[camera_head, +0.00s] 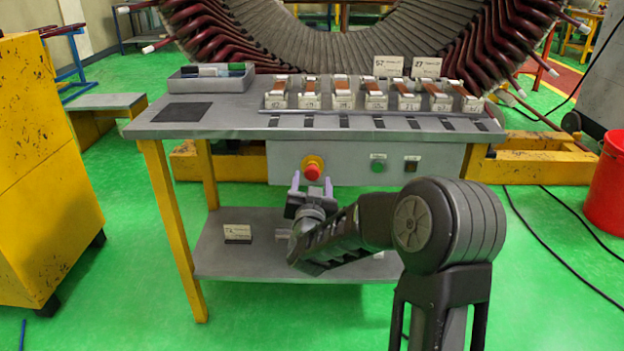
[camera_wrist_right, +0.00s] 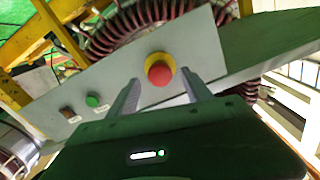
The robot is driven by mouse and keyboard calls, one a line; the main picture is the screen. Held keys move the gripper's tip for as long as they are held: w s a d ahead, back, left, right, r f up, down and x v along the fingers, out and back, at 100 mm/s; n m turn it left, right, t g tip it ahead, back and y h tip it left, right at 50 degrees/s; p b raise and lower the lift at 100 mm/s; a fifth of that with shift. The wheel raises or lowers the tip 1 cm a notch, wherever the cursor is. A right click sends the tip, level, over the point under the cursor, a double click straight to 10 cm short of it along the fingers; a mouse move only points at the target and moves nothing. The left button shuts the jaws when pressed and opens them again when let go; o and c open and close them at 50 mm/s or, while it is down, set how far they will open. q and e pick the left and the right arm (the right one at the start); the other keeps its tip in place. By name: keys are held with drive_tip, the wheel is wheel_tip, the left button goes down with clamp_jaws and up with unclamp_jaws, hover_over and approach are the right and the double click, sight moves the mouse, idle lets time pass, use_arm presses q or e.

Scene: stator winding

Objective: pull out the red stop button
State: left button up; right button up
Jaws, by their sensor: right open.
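The red stop button (camera_head: 312,172) sits on a yellow collar on the grey control panel (camera_head: 340,163) at the front of the workbench. It also shows in the right wrist view (camera_wrist_right: 160,73), just beyond the fingertips. My right gripper (camera_head: 313,183) is open in front of and slightly below the button in the head view. Its two fingers (camera_wrist_right: 162,90) point toward the panel, one to each side of the button's lower part in the wrist picture. I cannot tell whether they touch it. My left gripper is not in view.
A green button (camera_head: 377,166) and a dark switch (camera_head: 411,165) are on the same panel to the right. The bench top (camera_head: 230,118) overhangs above with several labelled blocks. A lower shelf (camera_head: 260,262) holds a small label card (camera_head: 237,232). A red bucket (camera_head: 606,190) stands far right.

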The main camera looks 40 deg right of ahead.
drive_tip(key=v, duration=0.6)
idle(0.4)
